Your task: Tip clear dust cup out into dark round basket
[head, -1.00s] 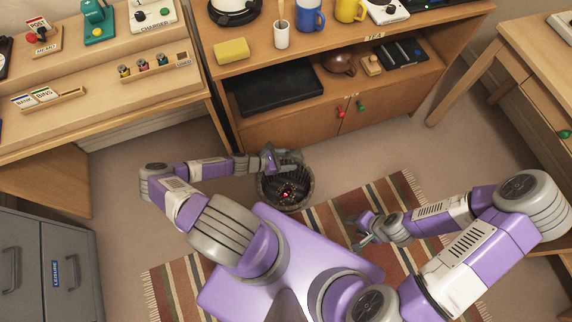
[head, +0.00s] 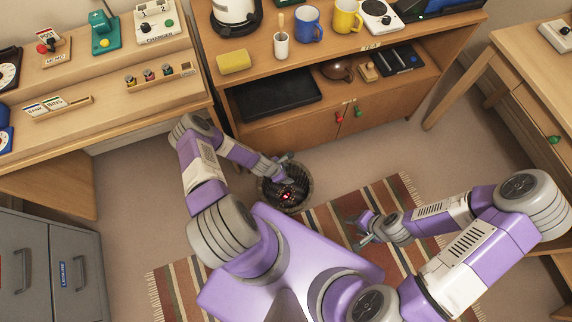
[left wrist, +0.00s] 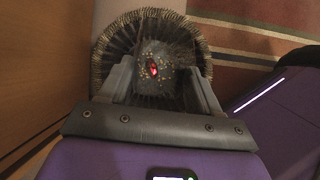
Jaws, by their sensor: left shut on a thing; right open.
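The dark round basket (head: 302,200) stands on the floor in front of the cabinet. It also shows below my fingers in the left wrist view (left wrist: 111,42). My left gripper (head: 287,170) is over the basket, pointing down into it, and is shut on the clear dust cup. The cup is see-through and hard to make out between the fingers, so its tilt cannot be told. Grey fluff with pale specks and a red shiny piece (left wrist: 153,68) show between the fingers, apparently in the basket. My right gripper (head: 362,228) is open and empty above the rug.
The wooden cabinet (head: 290,128) with red and green door knobs stands right behind the basket. A desk (head: 120,110) is at the left and another (head: 510,75) at the right. A striped rug (head: 405,195) lies on the floor; grey drawers (head: 45,265) stand at lower left.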

